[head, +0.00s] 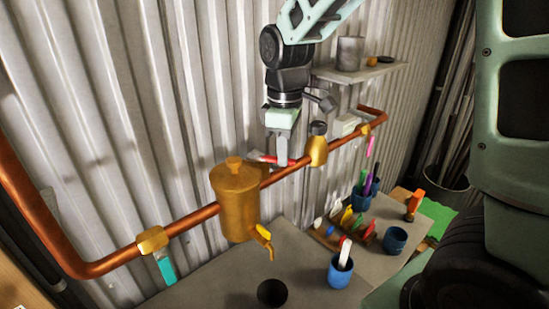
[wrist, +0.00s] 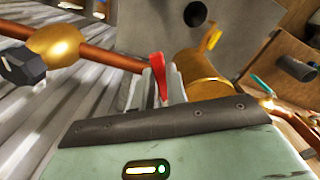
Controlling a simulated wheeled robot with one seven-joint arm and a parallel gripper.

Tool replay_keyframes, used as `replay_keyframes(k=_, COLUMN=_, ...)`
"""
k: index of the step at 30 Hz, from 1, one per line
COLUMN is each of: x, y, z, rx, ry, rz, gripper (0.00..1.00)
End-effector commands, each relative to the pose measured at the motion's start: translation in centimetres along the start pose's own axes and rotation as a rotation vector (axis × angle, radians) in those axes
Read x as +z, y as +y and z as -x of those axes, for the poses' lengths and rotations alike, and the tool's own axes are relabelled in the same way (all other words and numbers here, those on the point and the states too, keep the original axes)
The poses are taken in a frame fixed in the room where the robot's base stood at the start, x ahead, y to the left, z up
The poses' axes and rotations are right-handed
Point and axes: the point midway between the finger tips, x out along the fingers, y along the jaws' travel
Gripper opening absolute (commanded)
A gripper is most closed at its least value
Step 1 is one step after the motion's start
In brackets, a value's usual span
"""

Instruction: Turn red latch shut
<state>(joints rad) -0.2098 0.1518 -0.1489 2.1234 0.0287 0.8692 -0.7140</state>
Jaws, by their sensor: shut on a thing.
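The red latch (head: 262,158) is a small lever at the copper pipe (head: 195,217), just right of the brass tank (head: 237,205). My gripper (head: 282,160) points down at the pipe and is shut on the red latch. In the wrist view the red latch (wrist: 158,75) stands up between the pale fingers (wrist: 163,87) of my gripper, near the brass tank (wrist: 200,75). The latch's base and its valve are mostly hidden behind the fingers and the gripper body.
A brass bulb with a dark cap (head: 317,148) sits on the pipe close to the right of my gripper. A teal latch (head: 165,268) and a pink latch (head: 370,146) hang along the pipe. Blue cups (head: 340,271) and a tool rack (head: 330,240) stand on the grey bench below.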

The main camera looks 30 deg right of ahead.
Motion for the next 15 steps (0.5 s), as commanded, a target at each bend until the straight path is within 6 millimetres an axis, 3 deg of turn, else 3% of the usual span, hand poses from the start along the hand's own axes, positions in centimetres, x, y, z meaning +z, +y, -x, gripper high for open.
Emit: replay_keyframes(k=15, x=-0.7, y=2.5, z=0.1, rx=0.002, ry=0.003, rz=0.489, gripper=0.0)
